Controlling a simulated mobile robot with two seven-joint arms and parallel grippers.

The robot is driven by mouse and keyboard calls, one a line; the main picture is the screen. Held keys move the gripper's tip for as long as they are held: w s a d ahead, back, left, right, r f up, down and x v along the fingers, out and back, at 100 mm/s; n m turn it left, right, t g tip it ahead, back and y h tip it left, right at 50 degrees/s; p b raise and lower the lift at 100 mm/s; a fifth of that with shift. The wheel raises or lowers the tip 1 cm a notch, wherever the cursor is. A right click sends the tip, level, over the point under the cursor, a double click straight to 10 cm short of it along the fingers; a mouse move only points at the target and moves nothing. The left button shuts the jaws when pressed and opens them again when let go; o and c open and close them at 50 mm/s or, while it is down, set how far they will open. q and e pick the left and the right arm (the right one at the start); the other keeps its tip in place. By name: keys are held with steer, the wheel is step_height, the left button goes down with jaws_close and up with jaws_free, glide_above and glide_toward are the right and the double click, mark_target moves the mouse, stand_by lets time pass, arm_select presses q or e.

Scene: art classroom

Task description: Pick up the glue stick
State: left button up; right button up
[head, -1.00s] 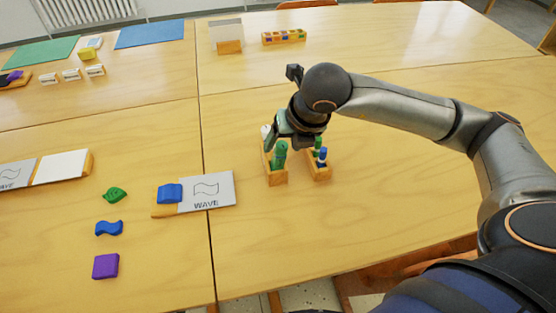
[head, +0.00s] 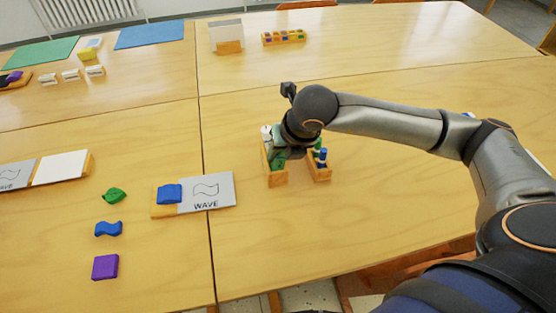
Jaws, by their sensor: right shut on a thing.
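A wooden holder (head: 277,178) stands on the near right table with a green stick (head: 279,162) in it, which I take for the glue stick. A white-topped stick (head: 266,131) stands at the back of the same holder. My right gripper (head: 282,152) points down over this holder and is shut on the green stick. The gripper and wrist hide most of the stick and the fingertips. A second wooden holder (head: 320,174) beside it on the right has a blue-topped stick (head: 322,157). My left gripper is not in view.
A WAVE card (head: 208,192) on a wooden base with a blue block (head: 169,194) lies left of the holders. Green (head: 115,195), blue (head: 108,229) and purple (head: 105,267) pieces lie farther left. The table in front of the holders is clear.

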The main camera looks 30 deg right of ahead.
jaws_close()
